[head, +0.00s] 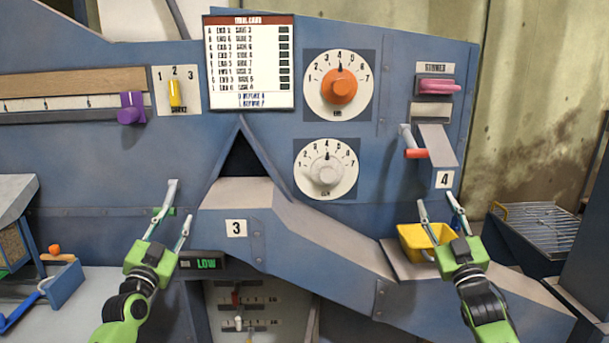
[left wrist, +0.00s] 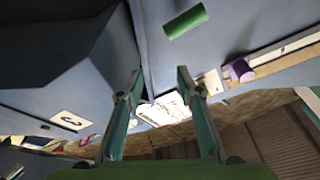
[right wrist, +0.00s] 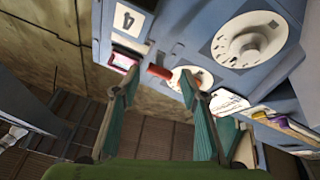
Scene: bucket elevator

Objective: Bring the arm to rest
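My left gripper (head: 171,221) is open and empty in front of the blue machine panel, left of the chute marked 3. In the left wrist view its two fingers (left wrist: 158,90) stand apart with nothing between them. My right gripper (head: 439,211) is open in front of the panel at the right, by the yellow bucket (head: 417,240). Its fingers also stand apart in the right wrist view (right wrist: 160,85), with nothing held. The bucket sits on the ledge at the chute's lower end, partly hidden by the right gripper.
The panel (head: 285,180) carries an orange dial (head: 340,88), a white dial (head: 326,170), a purple slider (head: 131,108), a yellow switch (head: 176,94) and a red-tipped lever (head: 416,153). A LOW display (head: 206,264) is beside the left gripper. A wire rack (head: 540,226) stands at right.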

